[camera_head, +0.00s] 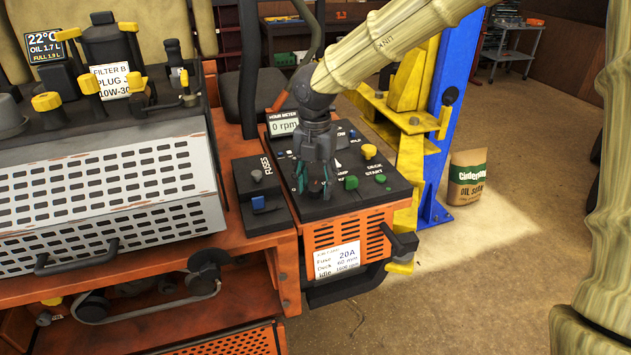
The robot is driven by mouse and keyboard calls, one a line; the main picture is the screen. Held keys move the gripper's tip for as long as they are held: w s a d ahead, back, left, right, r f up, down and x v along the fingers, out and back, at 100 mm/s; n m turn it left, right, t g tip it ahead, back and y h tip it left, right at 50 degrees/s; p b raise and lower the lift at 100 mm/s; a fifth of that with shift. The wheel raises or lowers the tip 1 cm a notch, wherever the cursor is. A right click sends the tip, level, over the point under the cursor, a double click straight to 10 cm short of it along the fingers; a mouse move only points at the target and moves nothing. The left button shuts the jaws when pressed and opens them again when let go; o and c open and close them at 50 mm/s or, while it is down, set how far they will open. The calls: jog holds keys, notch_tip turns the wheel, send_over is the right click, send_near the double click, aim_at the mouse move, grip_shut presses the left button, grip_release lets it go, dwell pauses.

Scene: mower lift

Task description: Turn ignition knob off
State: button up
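The black control panel (375,190) sits on the orange mower, in the middle of the view. My gripper (313,188) points down over the panel's left part, its fingertips with teal pads at or just above the surface. The fingers cover what lies under and between them, so I cannot tell whether they hold a knob. No knob can be read as the ignition knob; it may be hidden behind my gripper. A yellow knob (369,151) and a green knob (351,182) stand to the right of the fingers.
A fuse box (262,222) with a blue switch (257,203) lies left of the panel. A black lever (404,243) sticks out at the panel's front right corner. A blue and yellow lift post (440,130) stands behind right. The floor at right is mostly open.

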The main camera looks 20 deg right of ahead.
jog(key=shift+s+r, duration=0.1)
jog(key=shift+s, duration=0.1)
jog(key=c, duration=0.3)
jog(key=shift+w, duration=0.1)
jog(key=c, duration=0.3)
jog(key=shift+c, duration=0.2)
jog(key=shift+n+p, duration=0.4)
jog(key=shift+p, duration=0.05)
jog(key=n+p, duration=0.2)
jog(key=p, duration=0.1)
jog(key=shift+r+n, duration=0.1)
jog(key=shift+n, duration=0.3)
jog(key=n+p, duration=0.2)
jog(key=p, duration=0.1)
jog(key=shift+n, duration=0.4)
jog(key=n+p, duration=0.3)
jog(key=p, duration=0.1)
jog(key=shift+n, duration=0.4)
jog(key=shift+f+n+p, duration=0.3)
jog(key=shift+n+p, duration=0.5)
jog(key=shift+n, duration=0.1)
